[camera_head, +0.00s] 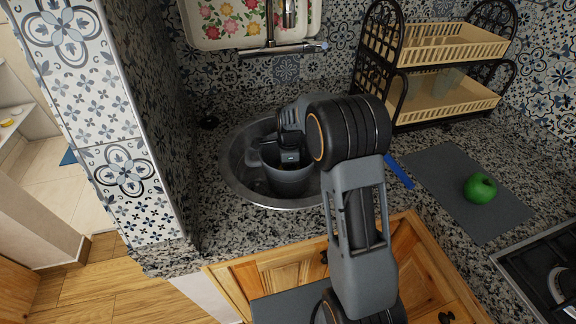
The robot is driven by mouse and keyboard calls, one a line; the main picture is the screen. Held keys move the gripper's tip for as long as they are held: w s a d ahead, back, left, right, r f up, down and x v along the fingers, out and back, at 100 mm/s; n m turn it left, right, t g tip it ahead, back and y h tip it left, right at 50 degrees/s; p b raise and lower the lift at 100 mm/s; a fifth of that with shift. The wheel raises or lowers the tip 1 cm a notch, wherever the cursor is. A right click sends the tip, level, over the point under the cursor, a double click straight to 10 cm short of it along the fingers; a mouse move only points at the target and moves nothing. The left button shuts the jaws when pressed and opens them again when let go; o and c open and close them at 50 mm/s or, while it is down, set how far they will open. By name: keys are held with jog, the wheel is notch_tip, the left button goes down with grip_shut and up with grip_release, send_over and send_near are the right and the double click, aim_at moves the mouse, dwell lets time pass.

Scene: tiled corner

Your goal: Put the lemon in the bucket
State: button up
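A dark grey bucket-like container (289,184) sits in the round metal sink. My gripper (287,160) is at the container's mouth, reaching down into or just over it. Its fingertips are hidden by the gripper body and the container, so I cannot tell whether it is open, shut or holding something. No lemon is clearly visible. A small yellow item (8,123) lies on a white shelf at the far left, too small to identify.
The sink (236,180) is set in a speckled counter. A green apple (480,188) rests on a grey mat (450,178) at right, near the stove (545,275). A two-tier rack (440,112), faucet (285,49) and blue item (397,172) are nearby. A tiled wall (120,120) stands left.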

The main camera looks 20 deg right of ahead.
jog(key=shift+s+f, duration=0.15)
jog(key=shift+f, duration=0.35)
jog(key=o, duration=1.3)
jog(key=shift+s+f, duration=0.1)
jog(key=shift+f, duration=0.05)
notch_tip(320, 180, up, 13)
jog(key=w+p, duration=0.1)
jog(key=s+n+t, duration=0.1)
jog(key=s+n, duration=0.5)
jog(key=s, duration=0.1)
jog(key=s+r+n+t, duration=0.1)
jog(key=s+n, duration=0.5)
jog(key=s, duration=0.1)
jog(key=s+r+n+t, duration=0.1)
jog(key=s+n, duration=0.6)
jog(key=shift+s+t, duration=0.3)
jog(key=shift+s+f+n, duration=0.25)
jog(key=shift+s+n, duration=0.05)
jog(key=shift+n, duration=0.1)
